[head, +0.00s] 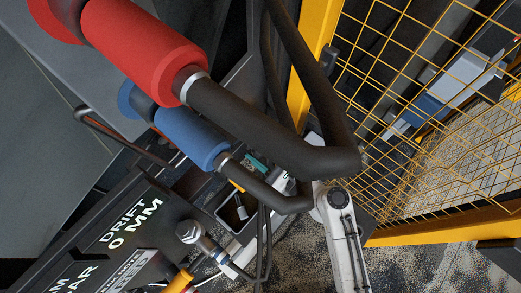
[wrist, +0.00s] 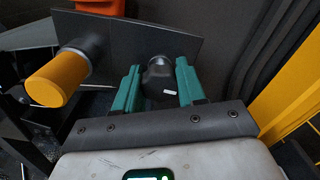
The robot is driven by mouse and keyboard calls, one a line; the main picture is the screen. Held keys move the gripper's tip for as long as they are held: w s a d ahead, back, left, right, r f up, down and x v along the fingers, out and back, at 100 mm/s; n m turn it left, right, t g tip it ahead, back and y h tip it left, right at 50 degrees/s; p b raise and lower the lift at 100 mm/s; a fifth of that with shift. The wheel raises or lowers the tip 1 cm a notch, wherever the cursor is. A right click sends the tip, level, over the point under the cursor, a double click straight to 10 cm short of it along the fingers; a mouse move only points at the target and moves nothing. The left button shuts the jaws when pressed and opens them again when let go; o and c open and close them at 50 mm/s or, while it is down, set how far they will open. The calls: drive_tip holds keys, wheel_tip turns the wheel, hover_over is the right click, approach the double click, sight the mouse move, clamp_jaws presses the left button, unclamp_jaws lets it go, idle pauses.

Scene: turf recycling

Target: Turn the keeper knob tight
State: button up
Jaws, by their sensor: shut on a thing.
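The keeper knob (wrist: 158,78) is a dark, faceted knob with a small white mark. In the wrist view it sits in front of a dark plate (wrist: 150,38). My gripper (wrist: 158,84) has teal fingers, one on each side of the knob, and is shut on it. In the head view only a bit of teal of my gripper (head: 257,164) shows, behind the dark bent pipes. The knob itself cannot be made out there.
A yellow-orange cylindrical handle (wrist: 58,80) sticks out left of the knob. In the head view, a red roller (head: 145,50), a blue roller (head: 190,135) and dark bent pipes (head: 270,140) cross in front. A yellow mesh fence (head: 430,110) stands at the right.

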drive_tip(key=c, duration=0.4)
drive_tip(key=shift+o, duration=0.2)
drive_tip(key=shift+n+b, duration=0.4)
drive_tip(key=n+b, duration=0.2)
drive_tip(key=n, duration=0.1)
drive_tip(key=shift+f, duration=0.2)
drive_tip(key=n+b, duration=0.5)
drive_tip(key=shift+f, duration=0.1)
drive_tip(key=n+b, duration=0.5)
drive_tip(key=n, duration=0.1)
drive_tip(key=shift+n+b, duration=0.3)
drive_tip(key=shift+n, duration=0.1)
drive_tip(key=shift+n+b, duration=1.3)
drive_tip(key=shift+n, duration=0.2)
drive_tip(key=o, duration=1.1)
drive_tip(key=shift+r, duration=0.2)
drive_tip(key=shift+c, duration=0.2)
